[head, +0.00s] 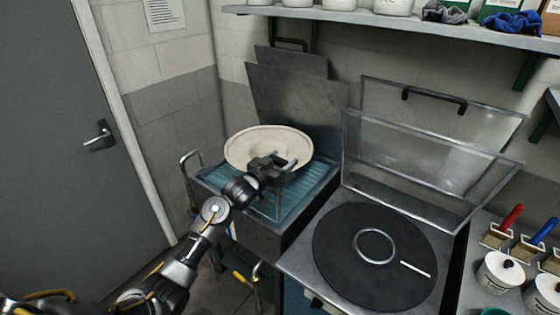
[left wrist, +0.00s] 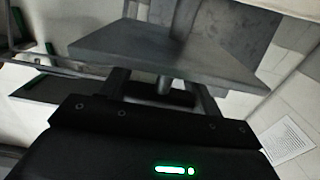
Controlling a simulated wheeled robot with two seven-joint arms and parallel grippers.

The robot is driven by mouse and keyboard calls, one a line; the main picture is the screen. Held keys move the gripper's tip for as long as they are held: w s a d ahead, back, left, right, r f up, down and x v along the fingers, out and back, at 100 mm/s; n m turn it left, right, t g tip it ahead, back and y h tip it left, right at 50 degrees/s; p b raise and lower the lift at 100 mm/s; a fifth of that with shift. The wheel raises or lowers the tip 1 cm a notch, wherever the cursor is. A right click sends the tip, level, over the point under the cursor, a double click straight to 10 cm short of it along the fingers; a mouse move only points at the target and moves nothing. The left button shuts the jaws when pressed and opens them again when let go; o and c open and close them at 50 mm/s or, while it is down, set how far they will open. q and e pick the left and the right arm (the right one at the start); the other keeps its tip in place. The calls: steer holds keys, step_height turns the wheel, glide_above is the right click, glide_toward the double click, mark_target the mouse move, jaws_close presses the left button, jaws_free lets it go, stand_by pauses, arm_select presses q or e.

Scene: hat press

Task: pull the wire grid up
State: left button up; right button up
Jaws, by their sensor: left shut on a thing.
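The wire grid (head: 225,181) lies as fine lines across the teal top of the steel tank at left. A cream, wide-brimmed hat (head: 246,151) is above the tank, partly hidden by my left gripper. My left gripper (head: 284,162) is in front of the hat and above the tank's front right part. It is shut on what looks like the grid's handle; a thin upright wire shows below the gripper. In the left wrist view, a dark bar lies between the fingers (left wrist: 162,92). The exact contact is hard to see. My right gripper is out of view.
A steel lid (head: 290,95) stands open behind the tank. To the right is a round black plate (head: 335,245) with a clear raised cover (head: 400,140). A shelf (head: 400,19) runs above. White pots (head: 498,272) stand at far right.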

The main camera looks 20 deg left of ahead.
arm_select(q)
steer(key=o, duration=1.1)
steer(key=shift+r, duration=0.45)
steer(key=shift+o, duration=1.3)
steer(key=shift+f, duration=0.15)
steer(key=shift+s+a+f, duration=0.2)
steer(key=shift+s, duration=0.25)
steer(key=b+v, duration=0.3)
steer(key=v, duration=0.7)
steer(key=shift+r, duration=0.2)
steer(key=shift+w, duration=0.1)
